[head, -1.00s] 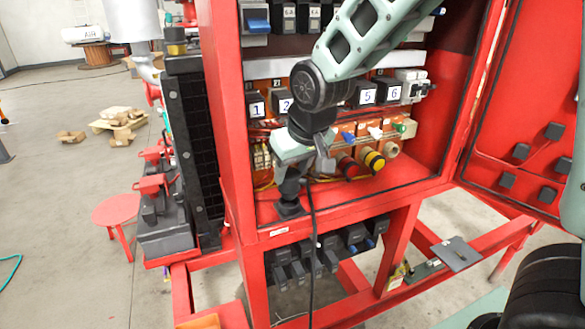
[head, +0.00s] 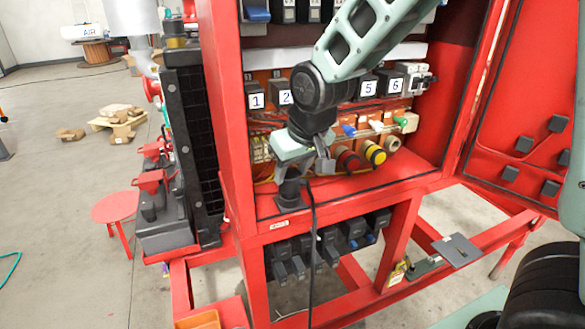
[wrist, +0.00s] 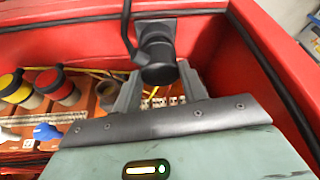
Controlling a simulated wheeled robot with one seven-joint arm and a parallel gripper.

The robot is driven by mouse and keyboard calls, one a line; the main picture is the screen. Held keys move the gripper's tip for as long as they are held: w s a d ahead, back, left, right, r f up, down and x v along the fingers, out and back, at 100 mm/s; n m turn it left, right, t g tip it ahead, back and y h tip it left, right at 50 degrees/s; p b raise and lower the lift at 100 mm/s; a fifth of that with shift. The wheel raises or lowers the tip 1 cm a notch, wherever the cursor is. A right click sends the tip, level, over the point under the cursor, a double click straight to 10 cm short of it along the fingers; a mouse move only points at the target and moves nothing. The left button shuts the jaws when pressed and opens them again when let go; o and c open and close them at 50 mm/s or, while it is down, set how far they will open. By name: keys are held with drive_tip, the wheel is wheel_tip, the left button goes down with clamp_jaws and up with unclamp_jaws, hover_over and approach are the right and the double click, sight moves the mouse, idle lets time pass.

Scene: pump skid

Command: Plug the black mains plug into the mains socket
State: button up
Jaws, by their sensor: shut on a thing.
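The black mains plug (wrist: 158,62) is a dark round body with a black cable, held between the fingers of my gripper (wrist: 160,88). In the head view my gripper (head: 308,170) is low inside the red cabinet, near its front sill, and the cable (head: 312,240) hangs down over the sill. A black square-flanged fitting (head: 288,206), which looks like the mains socket, sits on the sill just below my gripper. Its flange also shows behind the plug in the wrist view (wrist: 176,24). The plug hides its opening, so I cannot tell whether the two touch.
Red (head: 347,159) and yellow (head: 374,153) round connectors stand to the right inside the cabinet. Numbered black breakers (head: 257,101) line the back. Black units (head: 352,230) hang below the sill. The open red door (head: 535,110) bounds the right.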

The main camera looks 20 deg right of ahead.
drive_tip(key=shift+f+b, duration=0.5)
drive_tip(key=shift+f, duration=0.2)
drive_tip(key=o, duration=1.2)
drive_tip(key=shift+r, duration=0.1)
drive_tip(key=b+v, duration=0.2)
drive_tip(key=v, duration=1.5)
drive_tip(key=shift+s+d+r, duration=0.1)
